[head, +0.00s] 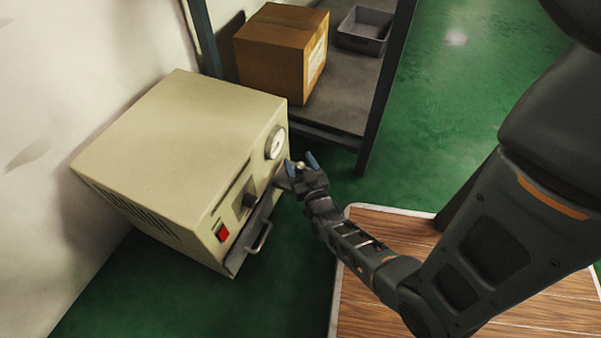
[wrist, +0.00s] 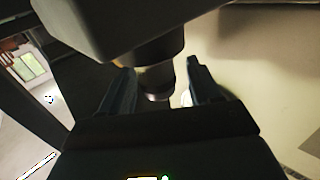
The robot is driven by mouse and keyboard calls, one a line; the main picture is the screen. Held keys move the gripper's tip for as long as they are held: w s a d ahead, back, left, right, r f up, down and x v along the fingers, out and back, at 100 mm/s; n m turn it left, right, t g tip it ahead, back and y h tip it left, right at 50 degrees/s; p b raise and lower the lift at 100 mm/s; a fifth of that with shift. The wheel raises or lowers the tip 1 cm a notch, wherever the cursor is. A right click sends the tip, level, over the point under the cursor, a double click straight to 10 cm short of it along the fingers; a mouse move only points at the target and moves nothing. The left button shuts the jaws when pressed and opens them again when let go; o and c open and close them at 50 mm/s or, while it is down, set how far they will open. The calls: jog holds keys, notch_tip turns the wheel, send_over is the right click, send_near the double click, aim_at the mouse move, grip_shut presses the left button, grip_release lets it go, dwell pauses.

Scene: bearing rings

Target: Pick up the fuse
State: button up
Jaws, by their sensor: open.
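The fuse appears to be the short pale cylinder with a dark end band (wrist: 156,78) in the wrist view. It sticks out of a dark round socket under a dark grey block (wrist: 120,28). My gripper (wrist: 163,82) is open, with one finger on each side of the cylinder. I see a gap on the right side; on the left I cannot tell whether the finger touches. In the head view my gripper (head: 304,165) is at the front of the beige machine (head: 180,140), just below its round gauge (head: 275,142). A small pale spot shows between the fingers there.
The machine's front has a red switch (head: 222,233), a dark knob and a metal handle (head: 262,237). Behind it, a shelf (head: 330,110) holds a cardboard box (head: 280,52) and a grey bin (head: 364,30). A wooden-topped surface (head: 450,300) lies under my arm.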

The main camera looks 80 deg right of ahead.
jog(key=shift+w+d, duration=0.4)
jog(key=shift+d, duration=0.2)
jog(key=c, duration=1.1)
